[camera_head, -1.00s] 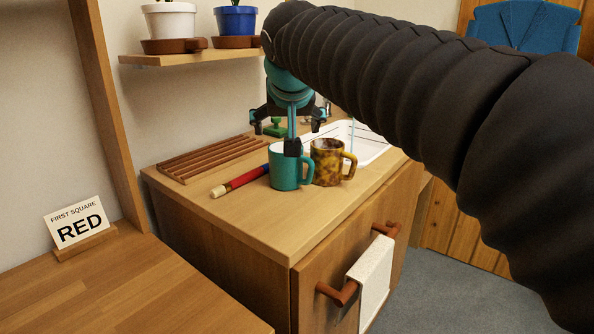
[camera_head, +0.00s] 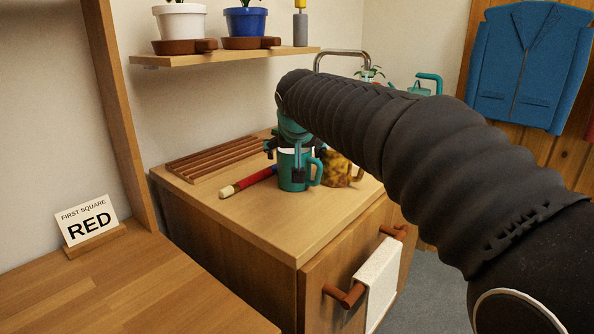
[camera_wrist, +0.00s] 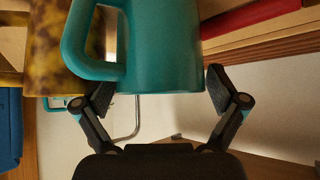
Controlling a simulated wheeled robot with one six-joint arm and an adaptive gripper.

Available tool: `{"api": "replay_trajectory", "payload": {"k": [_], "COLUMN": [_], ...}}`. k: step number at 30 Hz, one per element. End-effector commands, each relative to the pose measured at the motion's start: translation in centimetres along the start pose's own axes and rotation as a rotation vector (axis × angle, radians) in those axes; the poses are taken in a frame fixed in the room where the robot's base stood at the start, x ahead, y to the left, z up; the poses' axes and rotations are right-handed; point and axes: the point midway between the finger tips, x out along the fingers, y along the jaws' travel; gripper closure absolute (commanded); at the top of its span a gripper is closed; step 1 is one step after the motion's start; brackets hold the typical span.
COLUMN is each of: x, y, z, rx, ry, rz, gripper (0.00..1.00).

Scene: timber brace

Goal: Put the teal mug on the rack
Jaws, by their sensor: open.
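The teal mug (camera_head: 291,172) stands upright on the wooden counter, its handle to the right. It fills the upper middle of the wrist view (camera_wrist: 160,50). My gripper (camera_head: 295,160) is at the mug, with its fingers open. In the wrist view the fingers (camera_wrist: 168,92) are spread on either side of the mug, with a gap showing on the right. I cannot tell whether the left finger touches the mug. The slatted wooden rack (camera_head: 215,157) lies at the back left of the counter and is empty.
A brown and yellow mottled mug (camera_head: 338,168) stands close to the teal mug's right, behind its handle. A red and blue stick (camera_head: 248,181) lies to its left. A shelf (camera_head: 230,57) with potted plants hangs above the rack. The counter front (camera_head: 260,225) is clear.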

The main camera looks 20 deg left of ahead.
Motion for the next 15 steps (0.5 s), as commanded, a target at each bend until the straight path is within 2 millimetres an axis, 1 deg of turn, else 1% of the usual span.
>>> {"api": "replay_trajectory", "payload": {"k": [1, 3, 10, 11, 12, 14, 15], "x": [0.78, 1.40, 1.59, 1.59, 1.58, 1.57, 1.57], "y": [0.06, 0.05, 0.05, 0.05, 0.04, 0.04, 0.03], "z": [0.03, 0.01, -0.01, -0.01, 0.00, 0.00, 0.00], "rx": [0.000, 0.000, 0.000, 0.000, 0.000, 0.000, 0.000], "ry": [-0.002, -0.001, 0.000, 0.000, 0.000, 0.000, 0.000], "rz": [0.001, 0.001, 0.001, 0.001, 0.001, 0.001, 0.001], "gripper": [0.04, 0.04, 0.04, 0.10, 0.20, 0.35, 0.45]}}
